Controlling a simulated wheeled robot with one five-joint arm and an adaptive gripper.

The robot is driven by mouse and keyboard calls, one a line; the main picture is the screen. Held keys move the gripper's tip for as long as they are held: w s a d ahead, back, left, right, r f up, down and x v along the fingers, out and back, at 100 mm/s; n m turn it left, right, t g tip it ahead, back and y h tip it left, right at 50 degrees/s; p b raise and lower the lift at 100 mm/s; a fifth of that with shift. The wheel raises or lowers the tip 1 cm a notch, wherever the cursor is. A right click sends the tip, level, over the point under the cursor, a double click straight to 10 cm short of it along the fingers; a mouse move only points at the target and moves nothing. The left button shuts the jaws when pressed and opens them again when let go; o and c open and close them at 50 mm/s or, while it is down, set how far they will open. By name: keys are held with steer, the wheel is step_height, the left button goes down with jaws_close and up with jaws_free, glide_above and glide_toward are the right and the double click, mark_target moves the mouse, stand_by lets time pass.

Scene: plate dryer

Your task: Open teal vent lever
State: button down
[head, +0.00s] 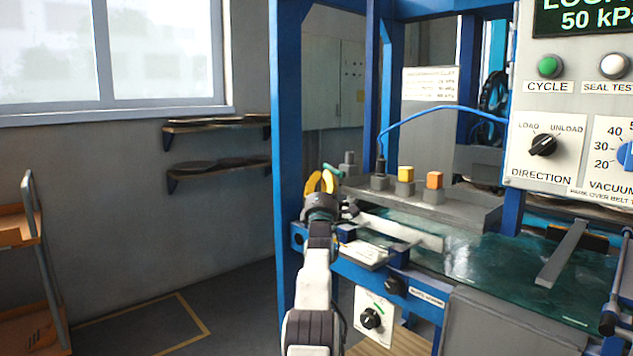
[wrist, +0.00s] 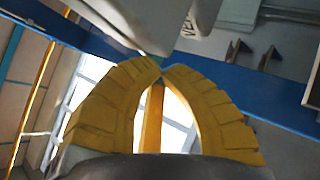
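My gripper (head: 321,181) has yellow fingers and is raised near the blue frame's left post in the head view. In the wrist view, the fingertips of my gripper (wrist: 161,71) come together, with an open gap lower between the fingers. A small teal patch, perhaps part of the vent lever, shows right at the fingertips in the wrist view, mostly hidden. I cannot tell whether the tips touch it. A pale housing (wrist: 165,18) is just beyond the tips, beside a partly visible label (wrist: 193,27) that seems to begin "VEN".
The blue machine frame (head: 289,120) stands close to my arm. A grey bar with orange and yellow blocks (head: 435,181) lies behind a glassy teal plate (head: 480,262). A control panel (head: 570,110) is at right. An orange-shelved cart (head: 22,235) is at left; floor between is clear.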

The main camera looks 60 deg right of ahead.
steer(key=shift+r+p, duration=0.75)
steer(key=shift+p, duration=0.1)
steer(key=shift+r, duration=0.2)
steer(key=shift+f, duration=0.1)
